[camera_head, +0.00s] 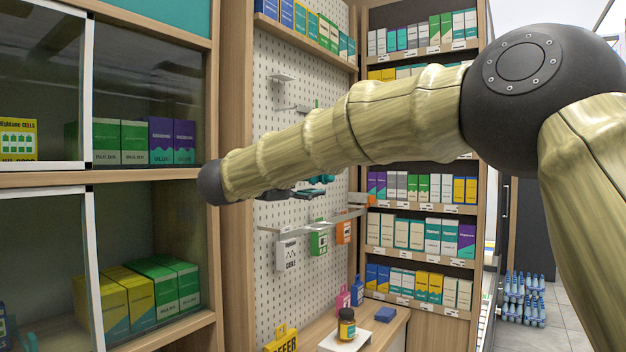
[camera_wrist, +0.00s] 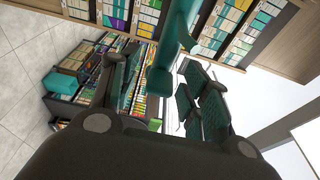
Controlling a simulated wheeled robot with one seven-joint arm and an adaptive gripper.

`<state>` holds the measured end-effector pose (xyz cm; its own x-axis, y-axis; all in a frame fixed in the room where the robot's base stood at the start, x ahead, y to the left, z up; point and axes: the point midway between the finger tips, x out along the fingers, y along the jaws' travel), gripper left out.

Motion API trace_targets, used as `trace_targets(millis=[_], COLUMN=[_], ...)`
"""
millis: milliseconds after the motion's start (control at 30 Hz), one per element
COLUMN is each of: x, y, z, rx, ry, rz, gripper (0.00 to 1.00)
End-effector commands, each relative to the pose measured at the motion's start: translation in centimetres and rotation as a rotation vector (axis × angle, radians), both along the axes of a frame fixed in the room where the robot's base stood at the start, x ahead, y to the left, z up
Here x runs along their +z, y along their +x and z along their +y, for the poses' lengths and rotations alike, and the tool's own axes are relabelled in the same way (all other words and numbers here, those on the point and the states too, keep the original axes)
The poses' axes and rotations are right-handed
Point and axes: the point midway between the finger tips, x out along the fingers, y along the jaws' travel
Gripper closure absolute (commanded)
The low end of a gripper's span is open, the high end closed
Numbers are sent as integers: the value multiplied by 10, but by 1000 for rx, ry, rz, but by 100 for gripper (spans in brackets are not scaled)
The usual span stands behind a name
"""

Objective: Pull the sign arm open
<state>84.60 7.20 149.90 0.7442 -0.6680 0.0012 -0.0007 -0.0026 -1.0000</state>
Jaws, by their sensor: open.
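In the wrist view, a teal bar with a blunt, rounded end, apparently the sign arm (camera_wrist: 178,38), reaches down from the top into the space between my fingers. My gripper (camera_wrist: 160,65) is open, with one dark, teal-padded finger on each side of the bar. I cannot tell whether either finger touches it. In the head view, my gripper (camera_head: 298,192) shows only partly below my forearm, in front of the pegboard. A small teal piece (camera_head: 322,179) beside it may be the same bar; my forearm hides the rest.
The pegboard (camera_head: 285,160) carries metal hooks and hanging packs. Left is a glass-fronted cabinet (camera_head: 150,176) with boxes. Stocked shelves (camera_head: 420,208) stand behind. Below, a wooden counter (camera_head: 385,330) holds a dark bottle (camera_head: 347,325) on a white pad. Open floor (camera_head: 560,325) lies at right.

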Motion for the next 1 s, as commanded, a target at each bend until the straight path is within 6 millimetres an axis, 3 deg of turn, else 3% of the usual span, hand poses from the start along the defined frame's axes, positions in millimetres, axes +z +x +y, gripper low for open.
trace_targets(millis=[367,800,1000], x=[0,0,0], y=[-10,-66,-83], z=[8,60,74], rx=[-2,1,-1], ry=[0,-1,0], rz=[0,-1,0], gripper=[54,54,54])
